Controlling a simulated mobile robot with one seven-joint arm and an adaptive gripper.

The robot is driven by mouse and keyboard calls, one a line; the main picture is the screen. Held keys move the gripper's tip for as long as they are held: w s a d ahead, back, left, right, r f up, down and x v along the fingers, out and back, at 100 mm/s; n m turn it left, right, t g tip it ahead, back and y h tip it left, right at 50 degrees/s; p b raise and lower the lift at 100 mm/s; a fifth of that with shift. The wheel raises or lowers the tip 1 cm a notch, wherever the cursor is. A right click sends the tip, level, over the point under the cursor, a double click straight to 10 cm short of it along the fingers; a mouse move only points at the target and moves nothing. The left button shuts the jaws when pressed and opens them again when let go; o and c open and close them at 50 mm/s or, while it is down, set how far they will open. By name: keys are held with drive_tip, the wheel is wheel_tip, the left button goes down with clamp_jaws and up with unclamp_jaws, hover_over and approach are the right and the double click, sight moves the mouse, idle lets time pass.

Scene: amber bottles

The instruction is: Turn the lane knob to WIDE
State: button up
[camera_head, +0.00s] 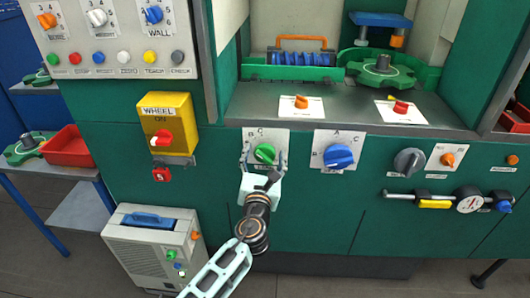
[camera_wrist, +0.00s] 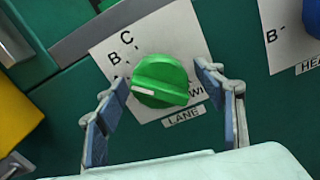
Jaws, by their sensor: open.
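The lane knob (camera_head: 264,153) is green and sits on a white plate (camera_head: 282,137) on the green machine front. In the wrist view the knob (camera_wrist: 162,80) has a white mark at its left end, on the side of the partly hidden A. B and C are printed above left, the partly covered WIDE marking at its right, and a LANE label (camera_wrist: 184,116) below. My gripper (camera_head: 264,161) is open in front of the knob. In the wrist view its fingers (camera_wrist: 158,88) stand on either side of the knob, apart from it.
A blue knob (camera_head: 338,156) on its own plate is close at the right. A yellow WHEEL box (camera_head: 167,125) with a red switch juts out at the left. A grey ledge (camera_head: 340,112) with orange and red knobs runs above. A grey unit (camera_head: 155,245) stands on the floor.

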drive_tip(key=shift+s, duration=0.1)
drive_tip(key=shift+c, duration=0.7)
drive_tip(key=c, duration=1)
